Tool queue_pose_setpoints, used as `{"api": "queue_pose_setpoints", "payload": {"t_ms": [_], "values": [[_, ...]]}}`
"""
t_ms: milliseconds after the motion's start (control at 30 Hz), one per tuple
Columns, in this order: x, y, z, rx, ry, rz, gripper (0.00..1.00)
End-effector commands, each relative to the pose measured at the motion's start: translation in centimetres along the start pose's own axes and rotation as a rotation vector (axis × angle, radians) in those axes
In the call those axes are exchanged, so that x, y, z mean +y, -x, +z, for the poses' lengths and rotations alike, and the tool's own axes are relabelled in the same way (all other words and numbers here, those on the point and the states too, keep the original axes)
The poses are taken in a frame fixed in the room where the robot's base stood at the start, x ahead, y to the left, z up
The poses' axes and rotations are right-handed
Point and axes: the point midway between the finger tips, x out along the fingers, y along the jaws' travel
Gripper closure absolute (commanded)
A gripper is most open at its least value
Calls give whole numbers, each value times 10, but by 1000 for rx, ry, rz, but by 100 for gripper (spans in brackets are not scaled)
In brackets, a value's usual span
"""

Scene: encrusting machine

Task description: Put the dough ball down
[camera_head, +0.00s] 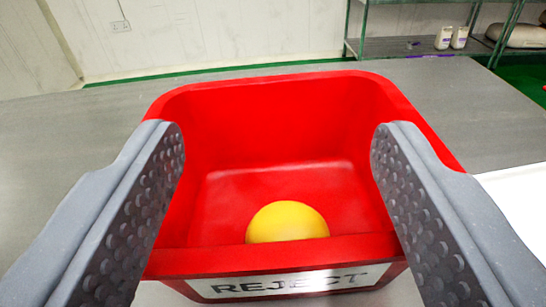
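The yellow dough ball (287,222) rests inside the red bin, near its front wall, which hides the ball's lowest part. The red bin (265,118) stands on a grey table and has a white label reading REJECT on its front. My gripper (278,142) is open, with its two grey, dimpled fingers wide apart on the left and right of the picture. The fingers overlap the bin's side walls in the view. Neither finger touches the ball, and nothing is between them at their tips.
The grey table (55,145) is clear to the left of the bin and behind it. A white surface (519,203) shows at the right edge. A metal shelf (400,46) with white containers (451,38) stands far back on the right.

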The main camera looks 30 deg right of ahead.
Motion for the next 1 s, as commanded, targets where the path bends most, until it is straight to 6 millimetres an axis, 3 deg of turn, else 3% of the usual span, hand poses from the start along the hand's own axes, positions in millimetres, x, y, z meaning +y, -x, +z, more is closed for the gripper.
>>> {"api": "queue_pose_setpoints", "payload": {"t_ms": [33,200,433,1000], "values": [[1,1,11,-19,2,1,42],[1,1,13,-24,3,1,42],[0,5,0,-26,3,1,42],[-2,85,-7,-14,1,-1,42]]}}
